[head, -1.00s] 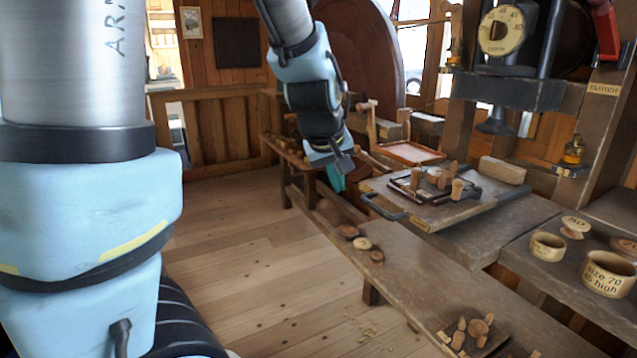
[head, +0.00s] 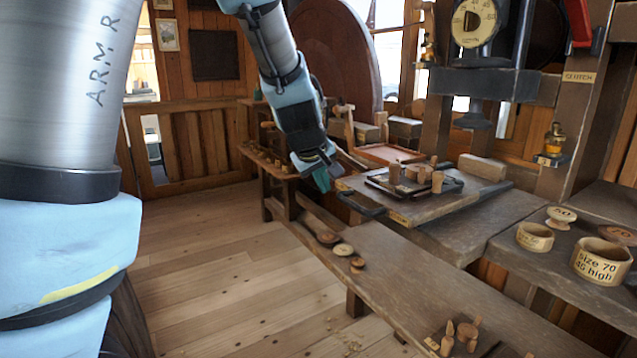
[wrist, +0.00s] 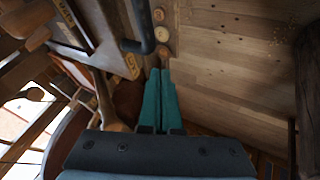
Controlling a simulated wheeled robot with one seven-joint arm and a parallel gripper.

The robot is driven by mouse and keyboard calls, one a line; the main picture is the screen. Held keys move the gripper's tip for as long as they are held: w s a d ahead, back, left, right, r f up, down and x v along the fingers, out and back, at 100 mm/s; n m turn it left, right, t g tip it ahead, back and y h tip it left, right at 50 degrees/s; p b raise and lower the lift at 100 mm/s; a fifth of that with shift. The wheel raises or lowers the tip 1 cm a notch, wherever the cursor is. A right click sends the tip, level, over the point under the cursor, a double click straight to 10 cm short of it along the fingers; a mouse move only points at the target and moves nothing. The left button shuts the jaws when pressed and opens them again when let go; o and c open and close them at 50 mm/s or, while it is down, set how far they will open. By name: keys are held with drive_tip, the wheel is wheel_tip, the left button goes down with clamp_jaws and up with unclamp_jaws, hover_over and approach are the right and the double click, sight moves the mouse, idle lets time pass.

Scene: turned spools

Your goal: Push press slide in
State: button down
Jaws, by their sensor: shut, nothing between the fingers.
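The press slide (head: 447,204) is a wooden board with a black bar handle (head: 357,205) on its near left end. It juts out over the bench in front of the press (head: 485,83). A dark tray (head: 380,186) with several wooden spools lies on it. My gripper (head: 323,182) is beside the slide's left end, close to the handle; I cannot tell whether they touch. In the wrist view, my teal fingers (wrist: 160,85) are together and empty. The slide's edge (wrist: 115,50) and handle (wrist: 143,35) show there, up and left of the fingertips.
A low plank bench (head: 410,275) runs in front, with small wooden discs (head: 343,249) and pegs (head: 460,335). Size rings (head: 601,262) stand on the right bench. A wooden block (head: 482,167) lies behind the slide. The floor (head: 215,260) at left is clear.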

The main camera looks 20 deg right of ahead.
sight(339, 181)
drive_tip(key=shift+w+d+f+p, duration=0.15)
drive_tip(key=shift+d+p, duration=0.15)
drive_tip(key=shift+d, duration=0.4)
drive_tip(key=shift+w+d+p, duration=0.2)
drive_tip(key=shift+d+p, duration=0.15)
drive_tip(key=shift+d, duration=0.35)
drive_tip(key=shift+w+d+f+p, duration=0.15)
drive_tip(key=shift+d+p, duration=0.15)
drive_tip(key=shift+d, duration=0.4)
drive_tip(key=shift+r, duration=0.1)
